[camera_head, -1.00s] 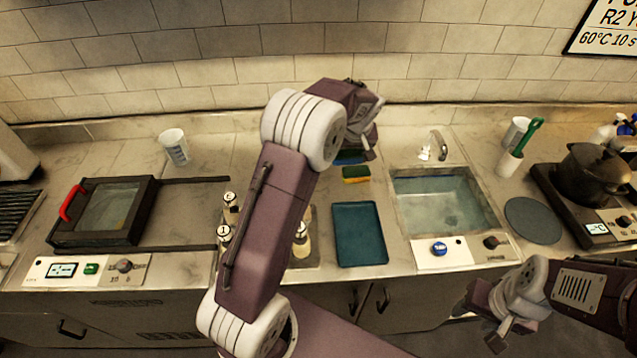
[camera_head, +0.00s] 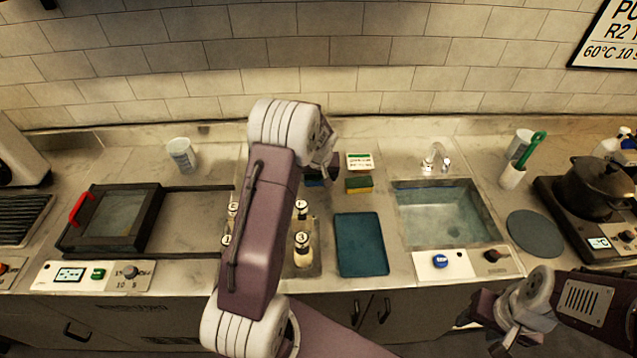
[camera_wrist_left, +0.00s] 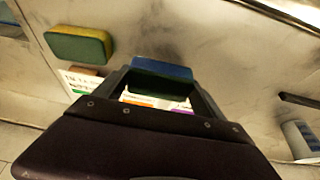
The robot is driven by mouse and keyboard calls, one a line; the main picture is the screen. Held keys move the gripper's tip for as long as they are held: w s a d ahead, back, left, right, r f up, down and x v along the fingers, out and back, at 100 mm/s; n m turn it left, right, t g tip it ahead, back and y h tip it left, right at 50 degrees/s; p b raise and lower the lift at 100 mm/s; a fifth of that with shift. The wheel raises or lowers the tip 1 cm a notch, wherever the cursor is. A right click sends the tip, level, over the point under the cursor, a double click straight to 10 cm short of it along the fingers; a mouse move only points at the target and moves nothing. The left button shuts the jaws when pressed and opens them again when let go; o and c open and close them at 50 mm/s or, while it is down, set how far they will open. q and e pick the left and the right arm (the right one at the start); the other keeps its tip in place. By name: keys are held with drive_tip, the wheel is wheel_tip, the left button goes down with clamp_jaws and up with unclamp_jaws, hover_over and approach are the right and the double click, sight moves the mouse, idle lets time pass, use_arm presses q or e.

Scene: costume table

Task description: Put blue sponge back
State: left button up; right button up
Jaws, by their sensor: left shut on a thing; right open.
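The blue sponge (camera_wrist_left: 162,72), blue with a dark green layer, sits between the fingertips of my left gripper (camera_wrist_left: 160,80) in the left wrist view. In the head view, a small part of the blue sponge (camera_head: 314,181) shows below my left gripper (camera_head: 320,172), near the back of the counter. The gripper is shut on it; whether the sponge touches the counter is unclear. A yellow and green sponge (camera_head: 359,184) lies just to the right, apart from it; it also shows in the left wrist view (camera_wrist_left: 78,45). My right gripper (camera_head: 503,343) is open and empty at lower right.
A small label card (camera_head: 359,162) stands behind the yellow and green sponge. A teal tray (camera_head: 361,245) lies in front, with the sink (camera_head: 446,215) to its right. Several bottles (camera_head: 303,249) stand near my left arm. A white cup (camera_head: 182,154) stands at back left.

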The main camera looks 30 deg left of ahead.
sight(319, 184)
use_arm(q)
wheel_tip(319, 184, down, 3)
drive_tip(key=shift+s+f, duration=0.1)
drive_tip(key=shift+f, duration=0.4)
drive_tip(key=shift+f, duration=0.15)
drive_tip(key=o, duration=1.3)
drive_tip(key=shift+c, duration=0.2)
drive_tip(key=shift+r, duration=0.25)
drive_tip(key=v, duration=1.2)
